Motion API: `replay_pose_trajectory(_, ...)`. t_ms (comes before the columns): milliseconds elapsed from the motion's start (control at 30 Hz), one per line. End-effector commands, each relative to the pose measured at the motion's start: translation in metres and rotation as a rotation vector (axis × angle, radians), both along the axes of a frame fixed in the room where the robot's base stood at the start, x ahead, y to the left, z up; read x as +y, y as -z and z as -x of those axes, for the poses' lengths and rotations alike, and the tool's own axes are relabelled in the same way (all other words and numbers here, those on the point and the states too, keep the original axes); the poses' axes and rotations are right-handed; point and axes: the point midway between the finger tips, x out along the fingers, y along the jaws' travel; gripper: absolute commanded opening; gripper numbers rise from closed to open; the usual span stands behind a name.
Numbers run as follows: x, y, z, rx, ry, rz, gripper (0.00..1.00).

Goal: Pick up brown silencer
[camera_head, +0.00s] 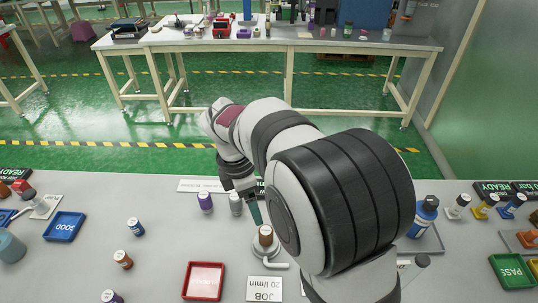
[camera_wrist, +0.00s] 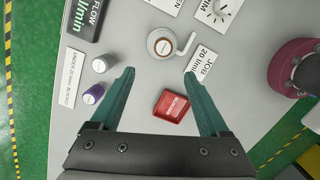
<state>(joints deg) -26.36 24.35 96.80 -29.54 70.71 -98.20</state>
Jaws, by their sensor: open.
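A brown capped cylinder (camera_head: 265,236) sits upright in a round metal holder (camera_head: 273,251) with a side handle. In the wrist view its brown top (camera_wrist: 163,47) shows inside the holder, beyond and between my fingertips. My gripper (camera_wrist: 159,74) is open and empty, its two teal fingers spread above the table. In the head view one teal finger (camera_head: 256,212) shows just above and left of the cylinder; the rest is hidden behind my arm. Another brownish cylinder (camera_head: 123,260) stands at the left. I cannot tell which the task names.
Purple (camera_head: 205,202) and grey (camera_head: 236,203) cylinders stand left of the holder. A red tray (camera_head: 203,281) and a JOB card (camera_head: 264,289) lie in front. A blue tray (camera_head: 65,227) is at left, a green tray (camera_head: 513,271) at right.

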Motion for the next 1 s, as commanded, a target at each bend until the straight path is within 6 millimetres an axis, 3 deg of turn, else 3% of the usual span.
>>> replay_pose_trajectory(200,-0.011,0.062,-0.001,0.006,0.004,0.002,0.79)
replay_pose_trajectory(600,-0.027,0.130,-0.003,0.005,0.008,0.000,0.79)
replay_pose_trajectory(733,-0.028,0.143,-0.004,0.004,0.009,-0.002,0.79)
replay_pose_trajectory(900,-0.028,0.143,-0.004,0.002,0.008,-0.003,0.79)
replay_pose_trajectory(1000,-0.028,0.143,-0.004,0.002,0.008,-0.003,0.65)
